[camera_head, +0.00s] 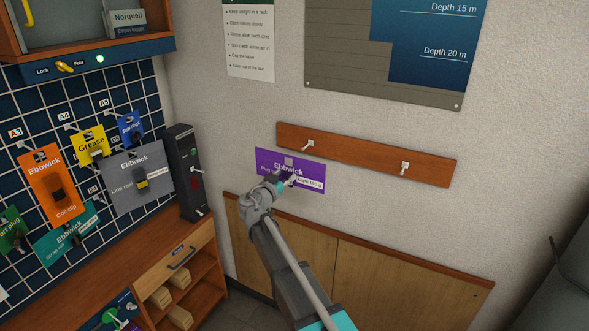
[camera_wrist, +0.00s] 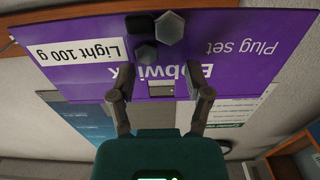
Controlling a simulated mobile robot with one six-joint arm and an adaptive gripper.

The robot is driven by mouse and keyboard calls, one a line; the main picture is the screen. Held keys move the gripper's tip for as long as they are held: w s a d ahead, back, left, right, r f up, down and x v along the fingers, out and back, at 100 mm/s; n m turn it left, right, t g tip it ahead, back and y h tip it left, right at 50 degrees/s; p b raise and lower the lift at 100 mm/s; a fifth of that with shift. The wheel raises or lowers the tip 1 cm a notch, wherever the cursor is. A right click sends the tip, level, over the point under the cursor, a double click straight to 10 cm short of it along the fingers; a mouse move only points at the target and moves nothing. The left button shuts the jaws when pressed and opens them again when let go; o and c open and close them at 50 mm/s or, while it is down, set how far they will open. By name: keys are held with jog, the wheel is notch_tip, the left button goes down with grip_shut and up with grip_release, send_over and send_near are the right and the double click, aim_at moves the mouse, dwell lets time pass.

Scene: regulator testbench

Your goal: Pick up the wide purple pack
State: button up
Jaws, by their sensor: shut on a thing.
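The wide purple pack (camera_head: 270,160) reads "Ebbwick" and has a white "Light 100 g" label. In the head view it is in front of the wall, just below the left part of a wooden hook rail. My gripper (camera_head: 284,180) is at its lower middle and covers part of it. In the wrist view the purple pack (camera_wrist: 85,60) fills the upper picture, upside down, with "Plug set" on it.
The wooden rail (camera_head: 365,155) has two pale hooks, both empty in view. Left is a grid panel (camera_head: 80,95) with several coloured hanging packs, and a dark upright box (camera_head: 186,170) beside it. Below are a drawer unit (camera_head: 170,270) and low wooden wall panels (camera_head: 400,280).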

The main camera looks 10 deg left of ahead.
aim_at(285, 175)
jog(key=shift+v, duration=2.65)
jog(key=shift+w, duration=0.1)
jog(key=shift+r, duration=0.1)
jog(key=s+a+r+n+y+p, duration=0.1)
jog(key=s+a+r+y+p, duration=0.2)
jog(key=s+r+p, duration=0.2)
jog(key=s+a+r+n+t+y+p, duration=0.1)
jog(key=s+a+r+p, duration=0.3)
jog(key=s, duration=0.5)
notch_tip(285, 175, up, 2)
jog(key=shift+s+r+n+y+p, duration=0.2)
jog(key=shift+s+n+y+p, duration=0.15)
jog(key=shift+n+y+p, duration=0.7)
jog(key=shift+s+a, duration=0.15)
